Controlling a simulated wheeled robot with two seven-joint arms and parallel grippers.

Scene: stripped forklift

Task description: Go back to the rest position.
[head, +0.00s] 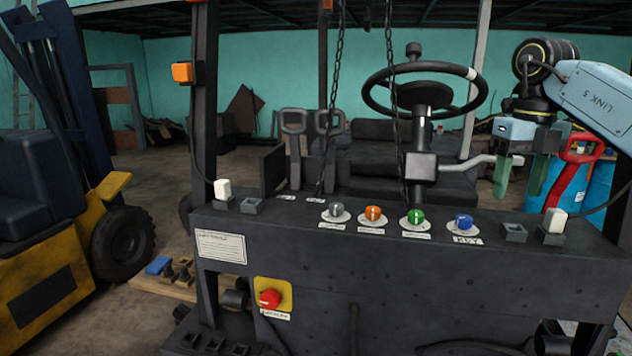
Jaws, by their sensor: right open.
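My right gripper (522,178) is at the right of the head view, on the arm that comes in from the right. Its two green fingers point down and stand apart, with nothing between them. It hangs above the right part of the dark forklift panel (330,285), near the empty square socket (514,232) and the white block (555,221). My left gripper is not in view.
Round grey, orange, green and blue knobs (415,217) line the panel top. A steering wheel (425,90) and two hanging chains (391,100) rise behind it. A red handle (575,165) stands close to the gripper's right. A yellow forklift (60,250) is at left.

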